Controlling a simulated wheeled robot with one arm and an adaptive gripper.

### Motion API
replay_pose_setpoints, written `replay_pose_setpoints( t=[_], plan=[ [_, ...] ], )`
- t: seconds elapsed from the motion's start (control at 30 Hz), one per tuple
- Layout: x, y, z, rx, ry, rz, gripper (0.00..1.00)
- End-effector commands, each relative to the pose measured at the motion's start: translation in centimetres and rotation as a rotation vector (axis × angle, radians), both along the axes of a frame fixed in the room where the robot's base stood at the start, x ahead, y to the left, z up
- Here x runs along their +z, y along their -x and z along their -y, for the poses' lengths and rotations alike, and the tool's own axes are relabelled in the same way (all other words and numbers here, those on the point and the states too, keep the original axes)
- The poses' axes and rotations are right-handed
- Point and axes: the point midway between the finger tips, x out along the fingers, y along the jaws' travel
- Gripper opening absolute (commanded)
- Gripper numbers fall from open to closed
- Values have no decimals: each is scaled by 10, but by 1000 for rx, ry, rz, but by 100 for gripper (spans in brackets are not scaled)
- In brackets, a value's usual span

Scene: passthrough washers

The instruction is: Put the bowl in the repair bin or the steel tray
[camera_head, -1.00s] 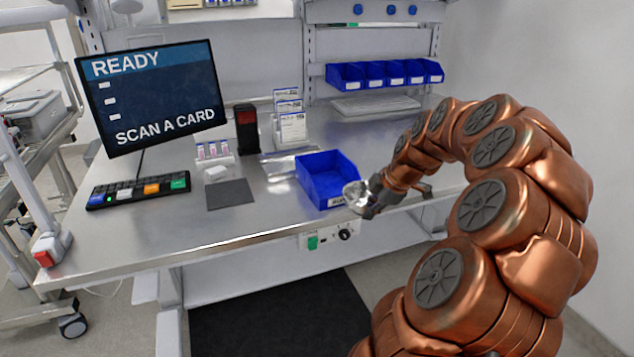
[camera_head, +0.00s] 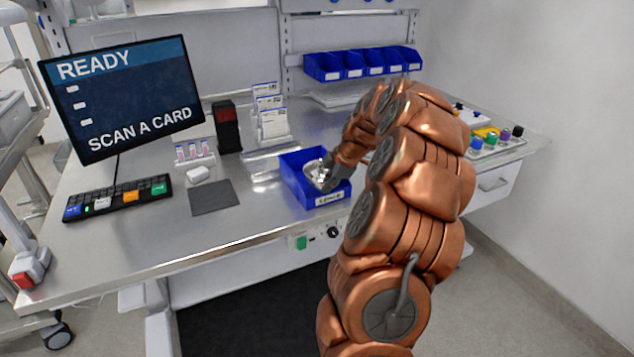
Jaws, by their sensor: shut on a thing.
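A small shiny metal bowl (camera_head: 314,174) is at the end of my arm, over or inside the blue bin (camera_head: 326,198) on the steel bench. I cannot tell whether it touches the bin floor. My gripper (camera_head: 328,177) is shut on the bowl, and its fingers are partly hidden by the bowl and the wrist. The bin has a white label on its front that is too small to read surely. A flat steel tray (camera_head: 271,161) seems to lie on the bench just behind and left of the bin.
A monitor (camera_head: 125,95) and keyboard (camera_head: 117,198) stand at the left. A dark pad (camera_head: 213,197) and a card rack (camera_head: 272,122) are left of the bin. A row of small blue bins (camera_head: 362,64) hangs behind. A tray of colored items (camera_head: 492,138) is at the right.

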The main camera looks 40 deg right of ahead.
Motion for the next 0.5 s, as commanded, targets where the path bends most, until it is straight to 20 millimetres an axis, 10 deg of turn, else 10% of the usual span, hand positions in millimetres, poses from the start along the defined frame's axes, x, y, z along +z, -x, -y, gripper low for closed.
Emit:
replay_pose_setpoints(
  t=[0.5],
  plan=[
    [-5, -51, 15, 0, 1, -1, 0]
  ],
)
